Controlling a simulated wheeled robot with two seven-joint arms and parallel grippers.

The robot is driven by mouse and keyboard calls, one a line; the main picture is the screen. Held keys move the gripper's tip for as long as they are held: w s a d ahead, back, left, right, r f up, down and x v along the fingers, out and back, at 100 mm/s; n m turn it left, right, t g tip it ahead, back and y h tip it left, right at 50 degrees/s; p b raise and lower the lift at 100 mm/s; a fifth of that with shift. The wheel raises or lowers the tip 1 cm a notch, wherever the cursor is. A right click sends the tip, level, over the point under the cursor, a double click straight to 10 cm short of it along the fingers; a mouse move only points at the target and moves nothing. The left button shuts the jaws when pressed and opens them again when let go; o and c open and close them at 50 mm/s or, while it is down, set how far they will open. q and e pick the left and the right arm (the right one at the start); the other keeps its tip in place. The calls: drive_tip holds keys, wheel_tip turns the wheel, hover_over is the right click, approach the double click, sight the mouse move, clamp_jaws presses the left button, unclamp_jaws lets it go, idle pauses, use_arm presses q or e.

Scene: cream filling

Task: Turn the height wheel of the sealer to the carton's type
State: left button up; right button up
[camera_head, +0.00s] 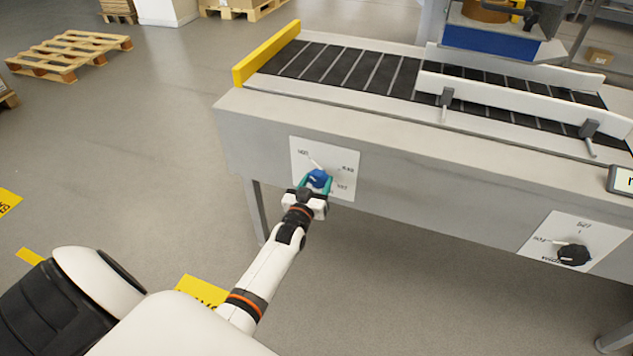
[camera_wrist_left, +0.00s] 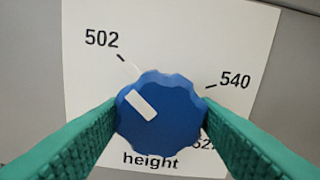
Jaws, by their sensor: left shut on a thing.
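The blue height wheel (camera_head: 319,178) sits on a white plate (camera_head: 342,160) on the front of the sealer. In the left wrist view the wheel (camera_wrist_left: 165,112) carries a white mark pointing up and left, toward the tick by 502. The plate (camera_wrist_left: 200,40) also reads 540 at the right, and a third number at the lower right is partly hidden. My left gripper (camera_head: 316,186) is shut on the wheel, one green finger on each side. It also shows in the left wrist view (camera_wrist_left: 160,122). My right gripper is out of view.
A black knob (camera_head: 573,255) on a second white plate is at the right. A small display (camera_head: 622,180) is cut off at the right edge. The conveyor (camera_head: 350,68) runs along the top with guide rails and a yellow end stop (camera_head: 265,54).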

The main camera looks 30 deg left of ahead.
use_arm(q)
drive_tip(key=shift+f, duration=0.1)
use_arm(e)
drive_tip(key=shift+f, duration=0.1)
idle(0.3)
use_arm(q)
drive_tip(key=o, duration=1)
drive_tip(key=shift+s+d, duration=0.1)
drive_tip(key=shift+s, duration=0.1)
drive_tip(key=p+v, duration=0.2)
drive_tip(key=v, duration=0.9)
drive_tip(key=shift+s, duration=0.35)
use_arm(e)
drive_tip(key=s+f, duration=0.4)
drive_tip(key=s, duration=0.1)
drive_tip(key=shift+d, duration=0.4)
use_arm(q)
drive_tip(key=shift+d, duration=0.15)
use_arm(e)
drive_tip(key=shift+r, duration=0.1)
